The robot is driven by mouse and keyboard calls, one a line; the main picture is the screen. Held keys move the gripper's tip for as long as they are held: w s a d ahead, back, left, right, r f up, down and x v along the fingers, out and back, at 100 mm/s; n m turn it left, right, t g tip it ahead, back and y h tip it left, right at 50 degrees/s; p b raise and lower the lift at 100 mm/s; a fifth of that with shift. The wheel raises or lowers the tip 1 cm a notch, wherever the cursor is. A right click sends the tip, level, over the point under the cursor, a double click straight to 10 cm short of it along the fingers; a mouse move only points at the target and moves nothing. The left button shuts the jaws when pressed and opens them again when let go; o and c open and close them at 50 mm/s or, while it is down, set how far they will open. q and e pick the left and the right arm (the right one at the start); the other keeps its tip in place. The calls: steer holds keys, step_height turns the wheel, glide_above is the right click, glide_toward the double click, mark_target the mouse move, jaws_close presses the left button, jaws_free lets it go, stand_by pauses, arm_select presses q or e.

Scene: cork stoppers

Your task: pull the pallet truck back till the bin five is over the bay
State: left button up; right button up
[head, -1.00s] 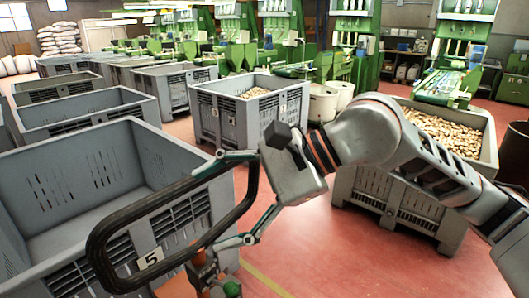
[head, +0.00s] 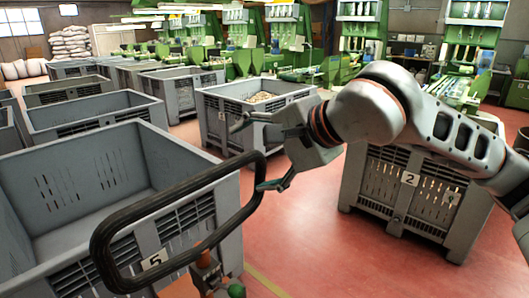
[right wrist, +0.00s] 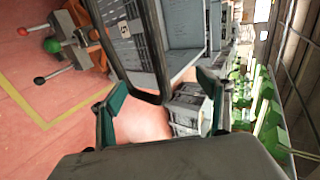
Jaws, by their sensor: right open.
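The pallet truck's black loop handle (head: 120,222) rises in front of grey bin five (head: 105,180), which has a white "5" label and an empty-looking inside. Orange truck parts (head: 204,268) show below the handle. My right gripper (head: 248,155) is open and empty at the handle's right end. In the right wrist view the handle's bend (right wrist: 150,97) shows between the spread fingers, not gripped. A yellow floor line (head: 265,281) shows beside the truck, and its corner shows in the right wrist view (right wrist: 45,125). Whether it marks the bay, I cannot tell. My left gripper is not in view.
Bin two (head: 405,205) stands at the right, under my right arm. Another grey bin (head: 235,122) with corks stands behind the gripper. More grey bins (head: 90,118) line the left. Green machines (head: 290,65) stand behind. Red floor (head: 300,235) is clear between bins.

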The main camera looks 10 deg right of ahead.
mark_target(235, 165)
steer(key=b+x, duration=0.2)
steer(key=x, duration=0.4)
steer(key=shift+w+a+f, duration=0.15)
steer(key=shift+w+f, duration=0.05)
steer(key=shift+f, duration=0.1)
steer(key=shift+b+x, duration=0.45)
steer(key=shift+x, duration=0.5)
steer(key=shift+r, duration=0.1)
steer(key=shift+c, duration=1)
jaws_close()
